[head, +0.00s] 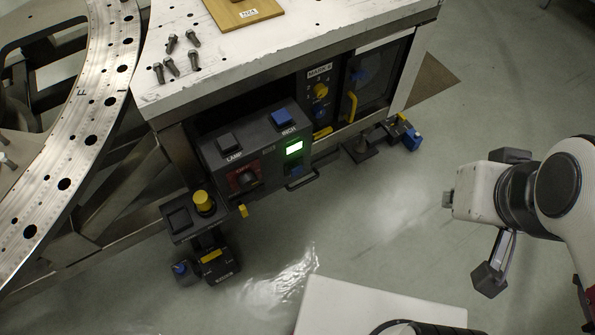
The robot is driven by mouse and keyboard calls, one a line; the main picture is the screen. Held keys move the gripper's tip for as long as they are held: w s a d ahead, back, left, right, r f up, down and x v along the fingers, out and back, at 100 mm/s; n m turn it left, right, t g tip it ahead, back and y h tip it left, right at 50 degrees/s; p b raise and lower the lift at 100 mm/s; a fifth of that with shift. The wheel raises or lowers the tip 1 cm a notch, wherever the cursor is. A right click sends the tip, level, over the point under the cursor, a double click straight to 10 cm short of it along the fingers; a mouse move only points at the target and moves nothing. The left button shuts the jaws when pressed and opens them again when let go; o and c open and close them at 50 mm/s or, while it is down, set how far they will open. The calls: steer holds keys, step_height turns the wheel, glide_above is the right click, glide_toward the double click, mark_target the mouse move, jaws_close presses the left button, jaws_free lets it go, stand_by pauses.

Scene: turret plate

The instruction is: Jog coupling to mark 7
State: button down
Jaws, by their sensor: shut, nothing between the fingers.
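The large metal ring plate (91,95) at the left carries a scale, holes and a letter; I cannot make out a mark 7 on it. A dark control box (212,165) under the table has a grey button (228,143) labelled LAMP, a blue button (282,117) labelled INCH, a dark knob (246,178) on a red plate, and a lit green display (294,147), unreadable. My gripper (447,199) is at the right, apart from the box and touching nothing. It looks shut and empty. No part is clearly identifiable as the coupling.
A yellow mushroom button (203,201) stands on a pedestal left of the box. Several bolts (172,44) and a wooden board (243,10) lie on the white tabletop (290,45). Floor between box and gripper is clear.

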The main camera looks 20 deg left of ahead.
steer(key=w+a+f+n+g, duration=0.1)
steer(key=a+f+g, duration=0.1)
steer(key=a+f, duration=0.65)
steer(key=w+a+f+n+g, duration=0.2)
steer(key=a+f, duration=0.3)
steer(key=f, duration=0.7)
steer(key=w+a+f+n+g, duration=0.1)
steer(key=a+f+g, duration=0.1)
steer(key=a+f, duration=0.65)
step_height(320, 180, down, 16)
steer(key=a, duration=0.3)
steer(key=w+d+f+t+h, duration=0.1)
steer(key=d+f+t, duration=0.25)
steer(key=f, duration=0.55)
steer(key=w+d+f+t, duration=0.2)
steer(key=f+t, duration=0.2)
steer(key=f, duration=0.5)
steer(key=w+a+r+n+t+y, duration=0.1)
steer(key=w+a+r+t, duration=0.1)
steer(key=w+r+t, duration=0.6)
step_height(320, 180, up, 3)
steer(key=w, duration=0.2)
steer(key=shift+w+a+r, duration=0.15)
steer(key=shift+w+a, duration=0.1)
steer(key=shift+w, duration=0.05)
